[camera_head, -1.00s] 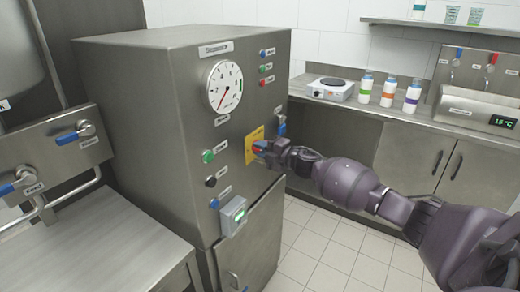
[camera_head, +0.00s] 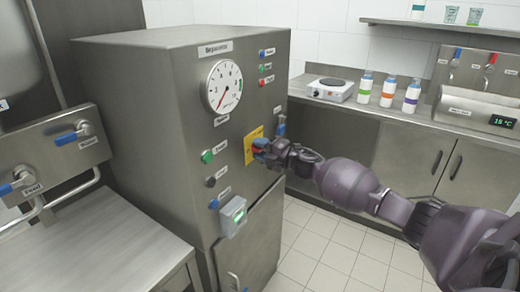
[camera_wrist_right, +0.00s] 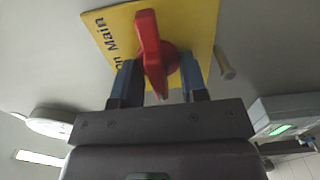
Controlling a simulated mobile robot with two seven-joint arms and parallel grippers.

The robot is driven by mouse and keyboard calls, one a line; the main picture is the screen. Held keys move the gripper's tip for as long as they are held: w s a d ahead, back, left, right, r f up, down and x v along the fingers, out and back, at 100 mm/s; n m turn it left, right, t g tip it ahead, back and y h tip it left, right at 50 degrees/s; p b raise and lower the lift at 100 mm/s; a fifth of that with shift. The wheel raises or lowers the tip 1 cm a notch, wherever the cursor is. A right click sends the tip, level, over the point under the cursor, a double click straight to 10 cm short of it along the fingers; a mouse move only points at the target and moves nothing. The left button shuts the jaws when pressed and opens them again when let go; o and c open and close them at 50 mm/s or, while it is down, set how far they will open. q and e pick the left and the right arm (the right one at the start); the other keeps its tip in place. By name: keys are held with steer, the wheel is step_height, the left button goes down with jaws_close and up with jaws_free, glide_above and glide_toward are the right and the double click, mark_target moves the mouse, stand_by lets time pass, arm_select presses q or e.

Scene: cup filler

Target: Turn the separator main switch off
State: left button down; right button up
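The separator (camera_head: 150,95) is the tall steel cabinet at left centre in the head view. Its main switch is a red handle (camera_wrist_right: 150,50) on a yellow plate (camera_wrist_right: 190,22) marked "Main"; the plate also shows on the cabinet front in the head view (camera_head: 248,154). My right gripper (camera_wrist_right: 160,80) is at the switch, with one blue-tipped finger on each side of the red handle. The fingers are apart, and I see no clear grip on the handle. In the head view my right gripper (camera_head: 262,150) hides most of the switch. My left gripper is not in view.
Green (camera_head: 207,156), black (camera_head: 210,182) and blue (camera_head: 214,203) knobs and a small box (camera_head: 233,215) sit left of and below the plate. A dial gauge (camera_head: 224,86) is above. A steel counter (camera_head: 110,250) stands at the left; open floor lies right of the cabinet.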

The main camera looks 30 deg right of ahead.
steer(key=v, duration=1)
steer(key=shift+s+p, duration=0.35)
steer(key=shift+p, duration=0.1)
steer(key=shift+d, duration=0.1)
